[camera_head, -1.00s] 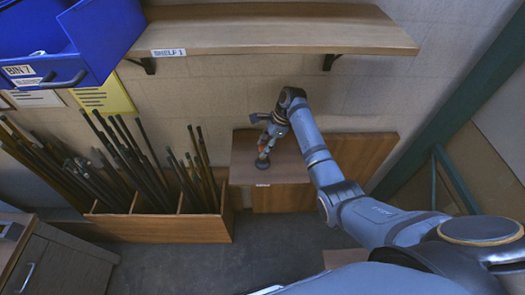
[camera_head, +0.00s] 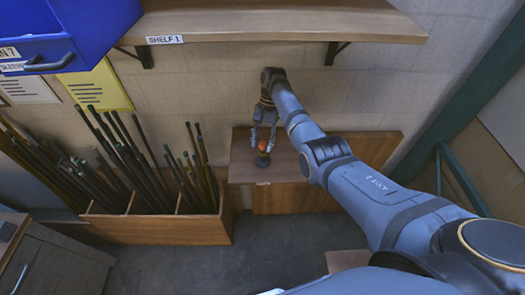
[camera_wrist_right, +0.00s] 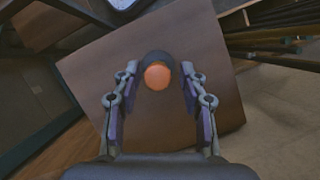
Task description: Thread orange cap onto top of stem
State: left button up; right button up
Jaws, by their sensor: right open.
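The orange cap (camera_head: 262,145) shows above a dark round base (camera_head: 262,161) on the small brown table. The stem between them is mostly hidden, and I cannot tell how the cap sits on it. In the right wrist view the round orange cap (camera_wrist_right: 157,77) lies between the fingers, with the dark base (camera_wrist_right: 158,58) behind it. My right gripper (camera_head: 264,139) points down over the cap. Its fingers (camera_wrist_right: 159,72) are open, one on each side of the cap, with gaps visible. My left gripper is not in view.
The brown tabletop (camera_head: 240,170) is otherwise bare. A wooden rack (camera_head: 155,229) of dark rods stands to the left. A shelf (camera_head: 280,22) hangs on the wall above, and a blue bin (camera_head: 40,30) is at upper left.

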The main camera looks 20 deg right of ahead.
jog(key=shift+f+n+b, duration=0.1)
jog(key=shift+n+b, duration=0.3)
jog(key=shift+n, duration=0.3)
jog(key=shift+h, duration=0.3)
jog(key=shift+n+g+b, duration=0.3)
jog(key=shift+n+b, duration=0.3)
jog(key=shift+n, duration=0.3)
jog(key=shift+a+n+h+b, duration=0.1)
jog(key=shift+n+h+b, duration=0.4)
jog(key=shift+n, duration=0.5)
jog(key=shift+n+h, duration=0.3)
jog(key=shift+n, duration=0.3)
jog(key=shift+n+h, duration=0.4)
jog(key=shift+n, duration=0.8)
grip_shut()
jog(key=shift+s+r+m+g+y+p, duration=0.1)
jog(key=shift+r+m+g+y+p, duration=0.25)
jog(key=shift+m, duration=0.35)
jog(key=shift+f+m+y+p, duration=0.15)
jog(key=shift+m+y+p, duration=0.3)
jog(key=shift+m+p, duration=0.75)
jog(key=shift+m+y+p, duration=0.4)
jog(key=shift+m+p, duration=0.75)
jog(key=shift+m, duration=0.15)
jog(key=shift+f+m, duration=0.15)
jog(key=shift+m, duration=0.15)
